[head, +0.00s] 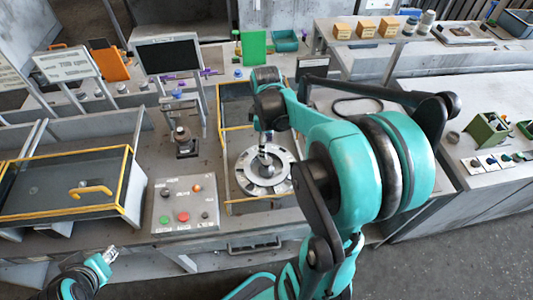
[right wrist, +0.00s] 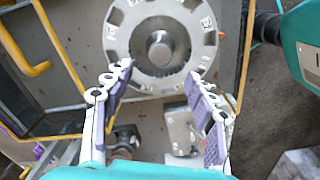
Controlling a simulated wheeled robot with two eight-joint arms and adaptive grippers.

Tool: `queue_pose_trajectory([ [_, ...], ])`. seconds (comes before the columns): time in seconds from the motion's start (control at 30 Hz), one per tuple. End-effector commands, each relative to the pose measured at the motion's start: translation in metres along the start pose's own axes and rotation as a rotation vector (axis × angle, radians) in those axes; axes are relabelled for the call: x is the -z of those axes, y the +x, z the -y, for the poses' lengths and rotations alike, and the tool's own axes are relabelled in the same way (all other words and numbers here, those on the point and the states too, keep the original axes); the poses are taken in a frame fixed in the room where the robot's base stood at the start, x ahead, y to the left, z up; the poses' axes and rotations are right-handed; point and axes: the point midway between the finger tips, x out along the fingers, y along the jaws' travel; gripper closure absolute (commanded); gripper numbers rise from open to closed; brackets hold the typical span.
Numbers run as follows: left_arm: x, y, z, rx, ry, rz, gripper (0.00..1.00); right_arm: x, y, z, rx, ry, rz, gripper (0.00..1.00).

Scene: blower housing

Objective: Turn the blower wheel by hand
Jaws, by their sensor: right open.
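The blower wheel (head: 263,186) is a grey metal disc with slots round its rim, lying flat in the yellow-edged housing (head: 222,130) at the middle of the bench. In the right wrist view the wheel (right wrist: 192,18) fills the top centre, with its round hub (right wrist: 159,46) in plain sight. My right gripper (right wrist: 160,100) is open and empty, its two purple-padded fingers spread below the hub in that view. In the head view it hangs over the wheel; contact cannot be told. My left gripper (head: 108,255) is low at the left, away from the wheel, too small to read.
A control panel (head: 186,203) with red and green buttons stands left of the wheel. Further left is a yellow-framed cover (head: 70,185) with a handle. A dark monitor (head: 168,55) and a post fixture (head: 184,140) stand behind. My right arm hides part of the bench right of the wheel.

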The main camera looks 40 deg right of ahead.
Motion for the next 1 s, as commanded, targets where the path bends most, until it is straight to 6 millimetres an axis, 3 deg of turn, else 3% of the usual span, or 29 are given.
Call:
queue_pose_trajectory([
  [0.5, -0.011, 0.016, 0.0, 0.0, 0.0, 0.0, 0.68, -0.001, 0.07, -0.001, 0.006, -0.009, 0.003, 0.44],
  [0.9, -0.012, 0.017, 0.0, 0.0, 0.0, 0.0, 0.68, -0.001, 0.079, -0.001, 0.006, -0.008, 0.003, 0.44],
  [1.0, -0.012, 0.017, 0.0, 0.0, 0.0, 0.0, 0.68, -0.001, 0.079, -0.001, 0.006, -0.008, 0.003, 0.67],
])
